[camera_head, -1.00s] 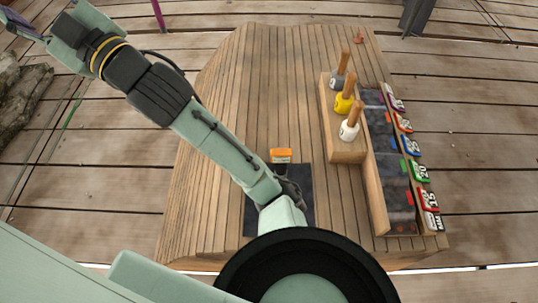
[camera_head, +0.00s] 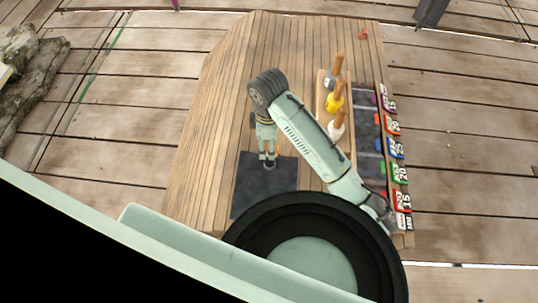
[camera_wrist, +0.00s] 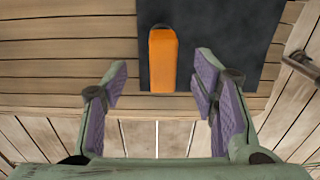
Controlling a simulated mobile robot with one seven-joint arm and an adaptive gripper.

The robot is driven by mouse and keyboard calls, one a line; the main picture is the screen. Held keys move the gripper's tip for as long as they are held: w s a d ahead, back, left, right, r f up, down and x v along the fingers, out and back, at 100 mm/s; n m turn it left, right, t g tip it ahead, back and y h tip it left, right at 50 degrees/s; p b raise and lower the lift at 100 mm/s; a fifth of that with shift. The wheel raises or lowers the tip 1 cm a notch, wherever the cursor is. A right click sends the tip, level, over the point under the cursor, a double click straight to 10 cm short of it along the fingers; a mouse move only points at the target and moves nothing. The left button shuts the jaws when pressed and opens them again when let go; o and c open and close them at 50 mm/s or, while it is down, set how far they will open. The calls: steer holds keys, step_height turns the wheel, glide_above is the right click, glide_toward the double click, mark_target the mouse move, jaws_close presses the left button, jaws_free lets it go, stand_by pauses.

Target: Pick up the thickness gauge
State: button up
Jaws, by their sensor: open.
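The thickness gauge (camera_wrist: 163,62), which I take to be the orange bar with a dark rounded end, lies partly on a dark mat (camera_wrist: 225,40) in the wrist view. Its near end reaches the mat's edge by the wooden planks. My gripper (camera_wrist: 161,78) is open, with purple-padded fingers to the left and right of the bar's near end. The fingers appear apart from it, and nothing is held. In the head view my gripper (camera_head: 268,163) hangs over the mat (camera_head: 250,195) and hides most of the gauge.
A wooden block with grey, yellow and white wooden-handled tools (camera_head: 335,103) stands right of my arm. Beside it runs a dark slotted tray (camera_head: 368,135) with coloured number tags (camera_head: 396,148). The left part of the wooden table (camera_head: 210,130) is clear.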

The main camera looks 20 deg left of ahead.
steer(key=f, duration=0.6)
steer(key=shift+s+d+f, duration=0.1)
steer(key=shift+d+f, duration=0.15)
jaws_close()
stand_by(0.5)
